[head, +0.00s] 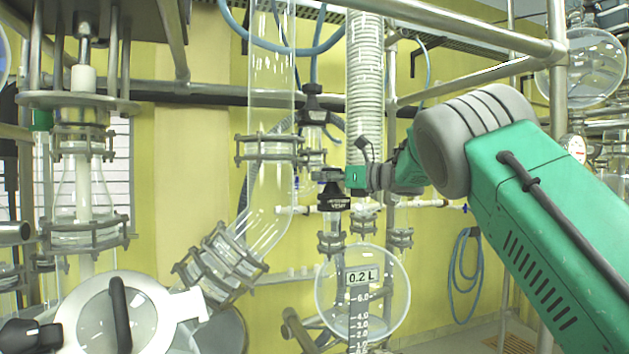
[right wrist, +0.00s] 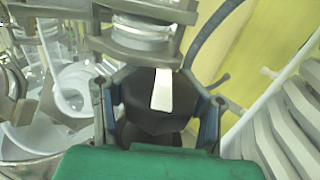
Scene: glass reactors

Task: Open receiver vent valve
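The receiver flask (head: 362,290) is a round glass vessel with a 0.2 L label, below the middle of the head view. A black valve with white lettering (head: 333,199) sits above it; the lettering is too small to read surely. My right gripper (head: 345,180) is beside this valve, partly hidden by its own wrist. In the right wrist view a black knob with a white pointer (right wrist: 150,100) stands between the two fingers of my right gripper (right wrist: 156,110). The fingers are spread, one on each side. Contact with the knob cannot be told. My left gripper is not seen.
A ribbed glass condenser (head: 365,90) rises behind the valve. A wide glass tube (head: 271,180) with metal clamps stands to its left. Steel rails (head: 460,27) cross above. A round lidded glass vessel (head: 120,318) fills the lower left. A blue hose (head: 466,270) hangs on the right.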

